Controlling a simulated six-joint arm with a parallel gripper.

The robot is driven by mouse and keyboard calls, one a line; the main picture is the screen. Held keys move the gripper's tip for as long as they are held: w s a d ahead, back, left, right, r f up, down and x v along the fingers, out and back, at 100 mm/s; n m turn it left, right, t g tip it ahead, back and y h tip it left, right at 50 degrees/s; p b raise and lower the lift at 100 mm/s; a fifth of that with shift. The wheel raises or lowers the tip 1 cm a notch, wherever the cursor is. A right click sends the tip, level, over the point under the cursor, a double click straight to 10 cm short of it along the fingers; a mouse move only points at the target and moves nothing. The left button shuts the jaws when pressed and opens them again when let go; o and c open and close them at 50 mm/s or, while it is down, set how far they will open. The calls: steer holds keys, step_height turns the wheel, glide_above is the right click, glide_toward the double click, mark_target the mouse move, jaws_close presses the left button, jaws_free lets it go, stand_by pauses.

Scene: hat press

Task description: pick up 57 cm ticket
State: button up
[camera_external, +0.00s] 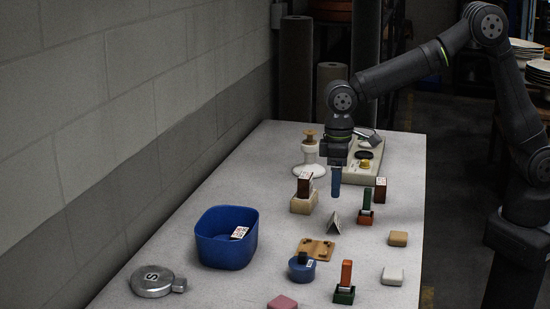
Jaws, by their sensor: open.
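A small white ticket with red and dark print (239,232) lies in the blue bin (212,250), leaning near its right wall. Its print is too small to read, so I cannot tell if it says 57 cm. Two dark red-brown blocks have pale labelled faces: one (304,185) sits on a tan block (303,205), the other (380,189) stands to the right. Their labels are unreadable too. My gripper (336,166) points down above the table's far middle, right of the tan block and away from the bin. A narrow blue piece shows directly below it; their contact is unclear.
A round metal tin marked S (152,281) lies front left. A grey folded card (335,221), wooden plate (315,248), blue pot (301,268) and green block with orange upright (344,292) crowd the middle. A white spool stand (309,162) is behind.

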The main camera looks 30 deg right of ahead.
mark_target(335, 216)
step_height(335, 216, down, 11)
steer(key=shift+r, duration=0.2)
steer(key=c, duration=1)
